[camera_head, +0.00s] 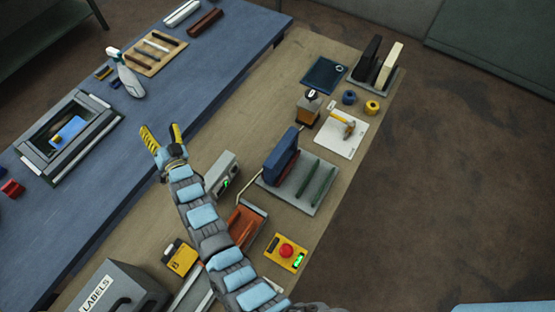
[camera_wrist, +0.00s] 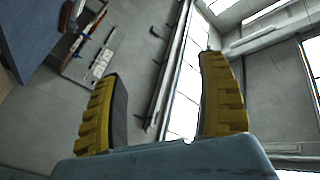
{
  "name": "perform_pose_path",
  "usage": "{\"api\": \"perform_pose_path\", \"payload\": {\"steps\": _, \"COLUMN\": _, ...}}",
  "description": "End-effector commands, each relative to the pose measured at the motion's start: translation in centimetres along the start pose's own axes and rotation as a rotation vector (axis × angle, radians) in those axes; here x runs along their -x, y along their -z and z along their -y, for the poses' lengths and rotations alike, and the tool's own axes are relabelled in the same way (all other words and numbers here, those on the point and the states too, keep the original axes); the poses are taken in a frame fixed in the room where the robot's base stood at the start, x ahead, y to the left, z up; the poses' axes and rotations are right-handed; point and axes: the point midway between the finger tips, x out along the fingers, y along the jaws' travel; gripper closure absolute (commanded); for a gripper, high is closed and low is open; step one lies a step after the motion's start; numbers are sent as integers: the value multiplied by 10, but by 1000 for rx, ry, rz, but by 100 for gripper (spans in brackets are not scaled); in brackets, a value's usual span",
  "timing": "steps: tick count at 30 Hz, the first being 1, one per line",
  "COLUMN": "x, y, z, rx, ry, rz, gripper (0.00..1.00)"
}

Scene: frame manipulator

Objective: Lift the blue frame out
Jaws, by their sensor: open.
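A blue upright slab (camera_head: 281,160), which looks like the blue frame, stands at the left side of a grey rack (camera_head: 311,206) in the head view. My gripper (camera_head: 162,134) is open and empty, left of the rack and apart from both blue things. In the wrist view its yellow fingers (camera_wrist: 162,68) are spread, with no blue frame visible between them.
A grey device (camera_head: 221,174) stands between my gripper and the rack. An orange tray (camera_head: 244,226) and a red-button box (camera_head: 286,252) are nearby. A spray bottle (camera_head: 126,74) stands on the blue table. Black and cream panels (camera_head: 380,62) stand at the back right.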

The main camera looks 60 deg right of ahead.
Motion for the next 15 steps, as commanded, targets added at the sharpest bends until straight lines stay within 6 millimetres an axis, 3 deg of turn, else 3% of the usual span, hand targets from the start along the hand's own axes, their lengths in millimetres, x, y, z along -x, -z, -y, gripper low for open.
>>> {"api": "perform_pose_path", "payload": {"steps": 1, "x": -17, "y": -2, "z": -19, "rx": -28, "ry": -40, "rz": 43, "gripper": 26}}
{"api": "perform_pose_path", "payload": {"steps": 3, "x": -36, "y": -4, "z": -39, "rx": -67, "ry": -91, "rz": 114, "gripper": 26}}
{"api": "perform_pose_path", "payload": {"steps": 7, "x": -62, "y": -3, "z": -73, "rx": -136, "ry": -180, "rz": 241, "gripper": 26}}
{"api": "perform_pose_path", "payload": {"steps": 15, "x": -79, "y": 14, "z": -142, "rx": -255, "ry": -374, "rz": 508, "gripper": 26}}
